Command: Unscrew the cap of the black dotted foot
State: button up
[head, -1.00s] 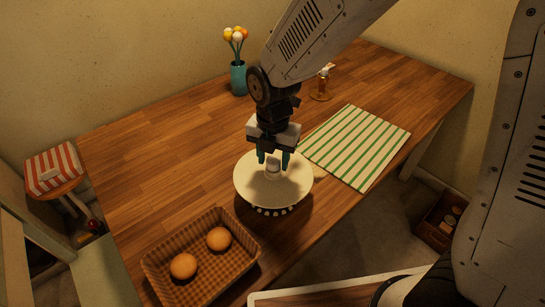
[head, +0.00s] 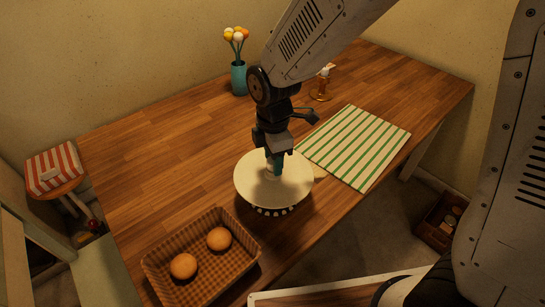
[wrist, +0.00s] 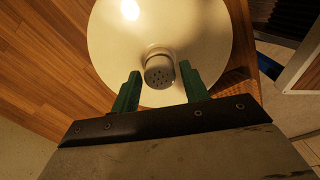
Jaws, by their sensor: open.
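A wide cream disc (head: 250,183) sits above a black foot with white dots (head: 272,210) on the table. My gripper (head: 276,165) points down over the disc. Its green fingers (wrist: 160,84) are apart, one on each side of the cap. I cannot tell if they touch it. The foot is mostly hidden under the disc.
A woven basket (head: 205,277) with two round buns stands at the front left. A green-striped cloth (head: 355,147) lies to the right. A teal vase with flowers (head: 239,78) and an amber bottle (head: 321,85) stand at the back. The left of the table is clear.

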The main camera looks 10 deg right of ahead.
jog(key=m, duration=0.8)
jog(key=c, duration=0.8)
jog(key=n, duration=0.4)
jog(key=shift+c, duration=0.2)
jog(key=shift+n, duration=2.1)
